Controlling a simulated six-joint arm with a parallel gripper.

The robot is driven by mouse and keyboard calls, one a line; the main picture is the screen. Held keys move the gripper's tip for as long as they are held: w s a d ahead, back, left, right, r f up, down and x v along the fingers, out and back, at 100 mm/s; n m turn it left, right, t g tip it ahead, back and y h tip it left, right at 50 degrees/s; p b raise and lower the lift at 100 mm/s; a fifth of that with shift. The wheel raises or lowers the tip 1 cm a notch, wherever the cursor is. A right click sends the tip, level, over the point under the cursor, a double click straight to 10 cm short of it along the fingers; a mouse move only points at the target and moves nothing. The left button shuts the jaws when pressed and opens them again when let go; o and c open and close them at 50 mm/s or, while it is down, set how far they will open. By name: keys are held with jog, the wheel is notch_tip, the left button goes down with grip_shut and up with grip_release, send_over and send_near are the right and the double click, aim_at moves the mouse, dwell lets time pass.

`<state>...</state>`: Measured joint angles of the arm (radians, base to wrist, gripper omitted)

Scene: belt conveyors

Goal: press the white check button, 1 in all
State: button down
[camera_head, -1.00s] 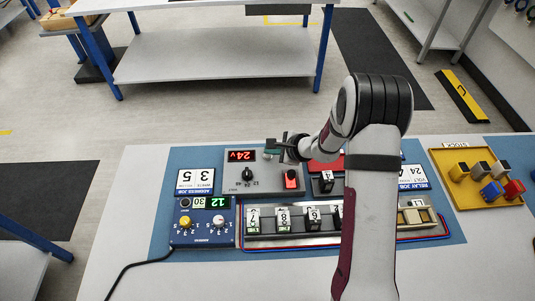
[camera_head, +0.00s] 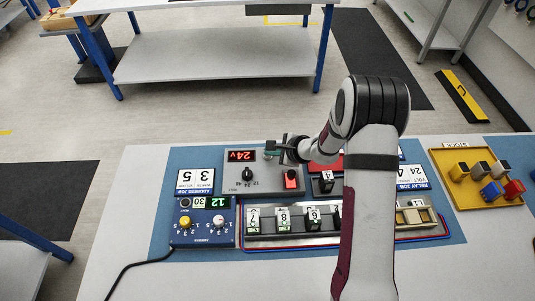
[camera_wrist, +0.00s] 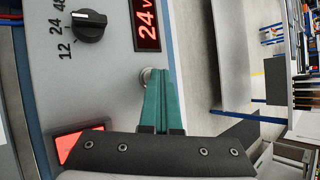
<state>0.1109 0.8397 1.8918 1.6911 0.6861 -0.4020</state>
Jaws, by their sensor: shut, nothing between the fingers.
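In the head view, my gripper (camera_head: 269,149) is at the upper right of the grey box (camera_head: 233,182), by the display (camera_head: 242,156).
The box carries a black knob (camera_head: 247,174) and a lit red switch (camera_head: 291,179). A blue address unit (camera_head: 203,238) stands in front. A rail with numbered modules (camera_head: 283,219) lies to the right. A yellow stock tray (camera_head: 462,204) is at far right.

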jog(key=shift+r, duration=0.8)
jog(key=shift+r, duration=2.5)
